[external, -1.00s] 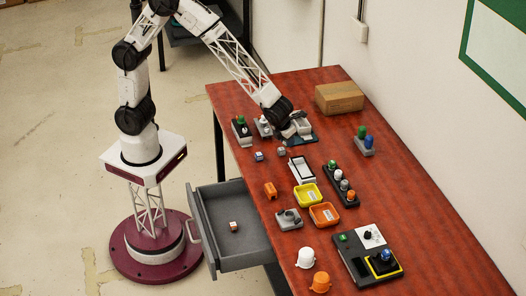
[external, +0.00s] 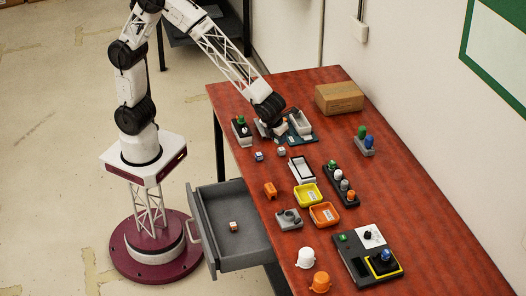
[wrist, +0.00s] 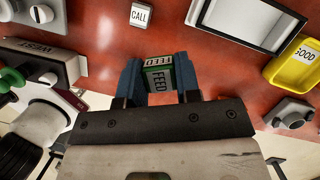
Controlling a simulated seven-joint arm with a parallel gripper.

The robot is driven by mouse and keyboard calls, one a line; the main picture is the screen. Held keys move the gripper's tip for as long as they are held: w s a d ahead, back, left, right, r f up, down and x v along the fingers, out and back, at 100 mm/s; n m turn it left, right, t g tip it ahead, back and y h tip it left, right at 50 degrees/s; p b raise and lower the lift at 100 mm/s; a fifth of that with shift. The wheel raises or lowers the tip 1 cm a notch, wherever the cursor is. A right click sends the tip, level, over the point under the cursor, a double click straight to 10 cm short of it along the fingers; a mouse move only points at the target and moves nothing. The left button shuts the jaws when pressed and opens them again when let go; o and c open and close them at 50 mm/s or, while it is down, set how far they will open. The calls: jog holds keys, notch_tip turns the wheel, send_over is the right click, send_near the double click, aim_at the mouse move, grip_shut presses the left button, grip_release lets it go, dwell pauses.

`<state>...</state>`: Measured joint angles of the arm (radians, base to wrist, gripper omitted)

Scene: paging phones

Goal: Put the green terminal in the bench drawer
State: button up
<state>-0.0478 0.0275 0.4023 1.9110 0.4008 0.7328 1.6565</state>
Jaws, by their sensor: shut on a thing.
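The green terminal (wrist: 158,78) is a small block with white FEED labels, seen in the wrist view. My gripper (wrist: 158,69) is shut on it, with one blue finger at each side. In the external view my gripper (external: 278,137) is low over the far left part of the bench, and the terminal cannot be made out there. The grey bench drawer (external: 208,195) is pulled out at the bench's left side. A small orange and white block (external: 233,227) lies inside it.
Small white-topped blocks (external: 259,156) stand close to my gripper; one, labelled CALL (wrist: 141,14), shows in the wrist view. A white-framed tray (external: 301,169), yellow tray (external: 307,196), orange tray (external: 324,214) and grey joystick-like device (external: 289,219) stand nearer. A cardboard box (external: 339,97) is behind.

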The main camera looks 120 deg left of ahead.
jog(key=s+d+n, duration=0.1)
jog(key=s+d, duration=0.1)
jog(key=d, duration=0.6)
jog(key=s+d+n, duration=0.1)
jog(key=s+d, duration=0.2)
jog(key=d, duration=0.4)
jog(key=n+g, duration=0.1)
jog(key=n, duration=0.1)
send_over(223, 212)
notch_tip(223, 212, down, 12)
jog(key=shift+d+f, duration=0.25)
jog(key=shift+d, duration=0.15)
jog(key=shift+f, duration=0.1)
jog(key=shift+w+f, duration=0.1)
jog(key=shift+f, duration=2.9)
jog(key=shift+f, duration=1.9)
jog(key=shift+f, duration=0.15)
